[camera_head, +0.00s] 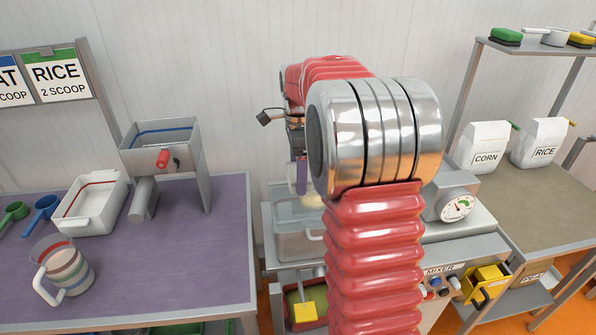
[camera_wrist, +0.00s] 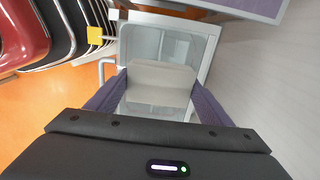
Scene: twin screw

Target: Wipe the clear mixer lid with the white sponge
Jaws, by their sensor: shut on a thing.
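My gripper (camera_head: 302,182) is above the mixer, left of my red arm, which hides part of it. In the wrist view its two purple fingers (camera_wrist: 158,92) are shut on the off-white sponge (camera_wrist: 162,77), one finger on each side. The sponge shows only as a small pale patch (camera_head: 313,201) in the head view. The clear mixer lid (camera_wrist: 168,45) lies under the sponge, on the grey mixer tub. It also shows in the head view (camera_head: 284,212). I cannot tell whether the sponge touches the lid.
A yellow block (camera_head: 304,312) and a handle are at the mixer's front. The purple-topped table (camera_head: 215,260) at left holds a hopper (camera_head: 160,150), a white bin (camera_head: 90,205) and a striped jug (camera_head: 68,272).

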